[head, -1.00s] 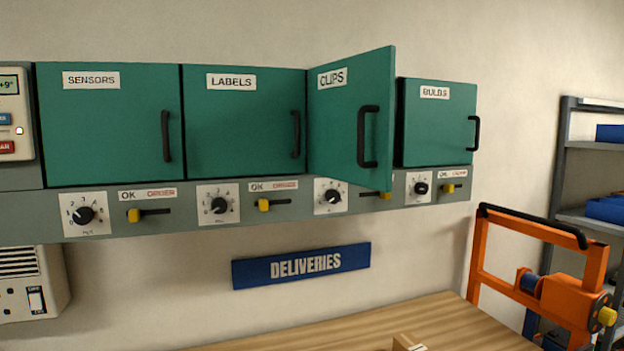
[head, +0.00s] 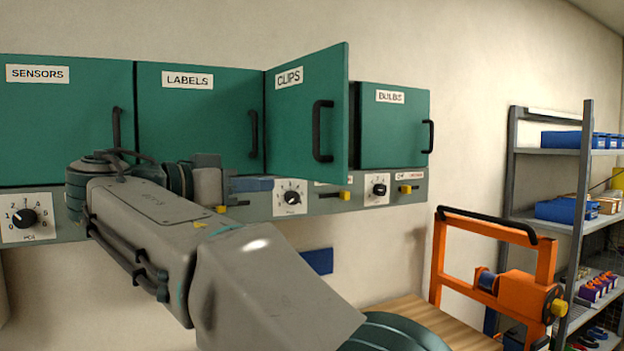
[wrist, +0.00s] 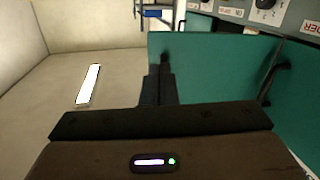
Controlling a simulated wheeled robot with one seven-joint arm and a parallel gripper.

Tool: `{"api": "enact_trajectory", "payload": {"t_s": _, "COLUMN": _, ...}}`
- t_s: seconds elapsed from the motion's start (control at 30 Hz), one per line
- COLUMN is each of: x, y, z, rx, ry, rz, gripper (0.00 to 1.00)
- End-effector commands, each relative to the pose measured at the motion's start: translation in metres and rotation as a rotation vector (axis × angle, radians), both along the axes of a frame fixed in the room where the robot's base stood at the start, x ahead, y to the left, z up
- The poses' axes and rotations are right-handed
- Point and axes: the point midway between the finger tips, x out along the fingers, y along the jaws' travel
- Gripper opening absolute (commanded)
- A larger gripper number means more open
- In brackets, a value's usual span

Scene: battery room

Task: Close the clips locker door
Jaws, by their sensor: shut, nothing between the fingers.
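The clips locker door (head: 298,120) is teal and stands open, swung out from the wall cabinet, with its black handle (head: 322,130) near the free edge. My gripper (head: 232,186) is left of this door in the head view, at the level of its lower edge and in front of the labels door. In the wrist view, which is upside down, my shut, empty fingers (wrist: 158,80) point at the clips door (wrist: 220,70) near its free edge. They partly cover a dark handle there. I cannot tell whether they touch the door.
The sensors door (head: 60,125), labels door (head: 190,125) and bulbs door (head: 395,130) look shut, with protruding handles. Knobs and yellow sliders line the strip below. An orange frame (head: 490,275) and a grey shelf rack (head: 515,180) stand at the right.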

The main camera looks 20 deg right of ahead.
Motion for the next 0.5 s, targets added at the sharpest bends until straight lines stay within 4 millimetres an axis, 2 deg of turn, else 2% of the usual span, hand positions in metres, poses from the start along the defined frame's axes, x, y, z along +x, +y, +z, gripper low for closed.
{"api": "enact_trajectory", "payload": {"t_s": 0.1, "x": -0.001, "y": 0.006, "z": 0.012, "rx": -0.019, "ry": -0.092, "rz": -0.028, "gripper": 0.00}}
{"api": "enact_trajectory", "payload": {"t_s": 0.23, "x": 0.000, "y": -0.001, "z": 0.016, "rx": -0.025, "ry": -0.118, "rz": -0.039, "gripper": 0.00}}
{"api": "enact_trajectory", "payload": {"t_s": 0.37, "x": 0.003, "y": -0.022, "z": 0.018, "rx": -0.026, "ry": -0.116, "rz": -0.041, "gripper": 0.00}}
{"api": "enact_trajectory", "payload": {"t_s": 0.5, "x": 0.010, "y": -0.052, "z": 0.019, "rx": -0.026, "ry": -0.113, "rz": -0.041, "gripper": 0.00}}
